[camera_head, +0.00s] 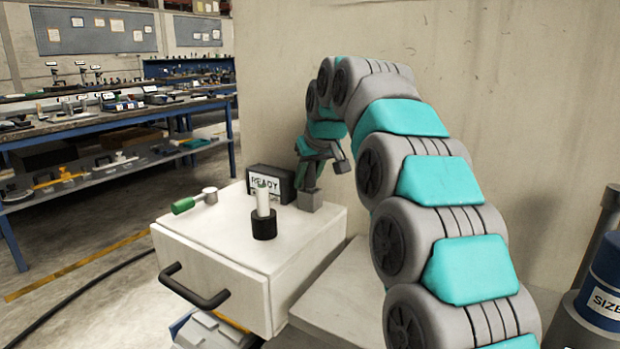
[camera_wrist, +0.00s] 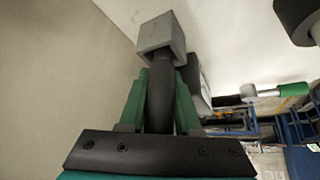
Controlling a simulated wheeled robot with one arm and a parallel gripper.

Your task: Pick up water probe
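A white cylinder (camera_head: 263,198) stands upright in a black collar (camera_head: 264,224) on the white cabinet top. To its left lies a green-handled tool (camera_head: 194,202) with a grey head; it also shows in the wrist view (camera_wrist: 294,90). I cannot tell for sure which of the two is the water probe. The black collar shows at the upper right (camera_wrist: 293,18).
A black READY sign (camera_head: 268,184) stands behind the cylinder, close to my gripper. The cabinet (camera_head: 215,270) has a dark drawer handle (camera_head: 195,289) in front. A plain wall rises behind. A blue barrel (camera_head: 605,285) stands at the right; workbenches are at the far left.

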